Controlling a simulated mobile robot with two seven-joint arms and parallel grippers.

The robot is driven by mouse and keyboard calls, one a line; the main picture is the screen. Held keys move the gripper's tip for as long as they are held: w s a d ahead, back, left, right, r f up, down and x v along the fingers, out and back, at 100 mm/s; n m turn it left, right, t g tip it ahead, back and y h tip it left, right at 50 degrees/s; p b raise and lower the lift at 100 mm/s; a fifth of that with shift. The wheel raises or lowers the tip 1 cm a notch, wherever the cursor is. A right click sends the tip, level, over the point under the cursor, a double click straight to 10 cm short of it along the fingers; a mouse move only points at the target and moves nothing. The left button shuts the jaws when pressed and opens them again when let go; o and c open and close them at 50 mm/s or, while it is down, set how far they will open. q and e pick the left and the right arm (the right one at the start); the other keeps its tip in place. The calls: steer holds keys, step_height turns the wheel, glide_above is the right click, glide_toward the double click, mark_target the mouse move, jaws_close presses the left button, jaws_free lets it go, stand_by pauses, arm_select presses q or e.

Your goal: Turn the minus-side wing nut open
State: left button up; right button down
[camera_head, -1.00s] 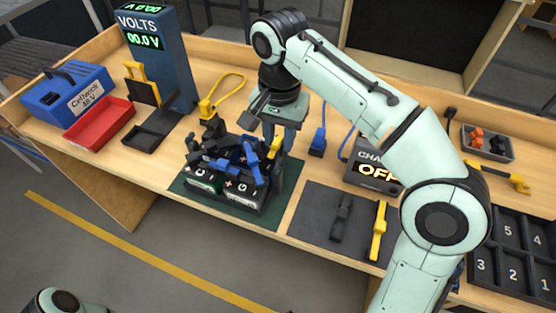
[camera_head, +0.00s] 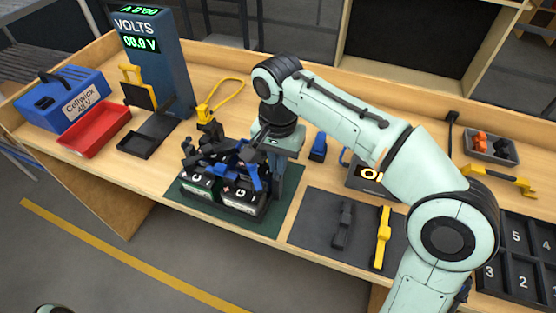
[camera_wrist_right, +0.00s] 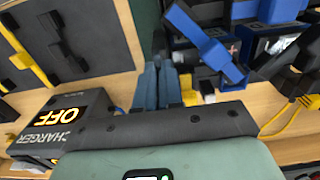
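The battery pack stands on the green mat (camera_head: 270,224). Its two front batteries (camera_head: 240,199) carry plus signs and letters. Blue and black terminal parts (camera_head: 250,177) crowd its top, and show in the right wrist view as a blue bar (camera_wrist_right: 222,62). I cannot make out the minus-side wing nut among them. My right gripper (camera_head: 280,193) points down at the pack's right side, beside the blue parts. In the wrist view its two blue-grey fingers (camera_wrist_right: 158,68) lie almost together with nothing visible between them. Whether they touch the pack is unclear.
The charger (camera_wrist_right: 66,125) reads OFF, partly behind my right arm. A dark mat (camera_head: 318,222) with a black tool and a yellow tool (camera_head: 383,237) lies to the right. The red tray (camera_head: 95,133), blue case (camera_head: 62,98) and volt meter (camera_head: 150,60) stand left.

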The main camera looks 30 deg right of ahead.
arm_select(q)
steer(key=shift+r, duration=0.2)
arm_select(e)
steer(key=shift+n, duration=0.3)
steer(key=n+p, duration=0.2)
steer(key=n, duration=0.1)
steer(key=shift+a+r, duration=0.1)
steer(key=n+p, duration=0.2)
steer(key=n, duration=0.3)
steer(key=shift+w+a, duration=0.1)
steer(key=n+p, duration=0.1)
steer(key=n, duration=0.4)
steer(key=shift+p, duration=0.35)
arm_select(q)
steer(key=w+r, duration=0.4)
steer(key=r, duration=0.3)
steer(key=shift+w+r+t+p, duration=0.25)
steer(key=shift+w+t+p, duration=0.05)
steer(key=shift+p, duration=0.1)
arm_select(e)
steer(key=shift+a+n, duration=0.1)
steer(key=shift+n, duration=2.1)
steer(key=c, duration=1.3)
jaws_free()
steer(key=shift+o, duration=0.2)
